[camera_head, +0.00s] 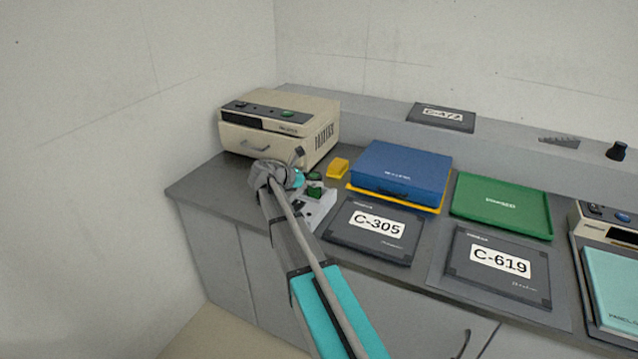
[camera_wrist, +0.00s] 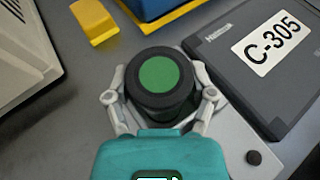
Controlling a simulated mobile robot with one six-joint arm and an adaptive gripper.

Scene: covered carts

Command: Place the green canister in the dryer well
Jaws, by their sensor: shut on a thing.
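The green canister (camera_wrist: 158,75) is dark and round with a green disc on top. In the wrist view it stands between the two fingers of my gripper (camera_wrist: 161,96), which are shut on its sides. In the head view my gripper (camera_head: 302,178) is over the counter, with the canister (camera_head: 315,178) partly hidden at its tip. A pale grey unit (camera_head: 318,208) with a dark knob lies below; it also shows in the wrist view (camera_wrist: 240,145). I cannot tell whether the canister touches it. No well opening is visible; the canister and gripper hide part of the unit.
A beige boxy appliance (camera_head: 322,120) stands behind, left. A small yellow block (camera_head: 338,168) and a blue case (camera_head: 402,170) on a yellow tray lie beyond the gripper. The dark C-305 cover (camera_head: 345,238) is close on the right, then C-619 (camera_head: 490,290) and a green tray (camera_head: 500,206).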

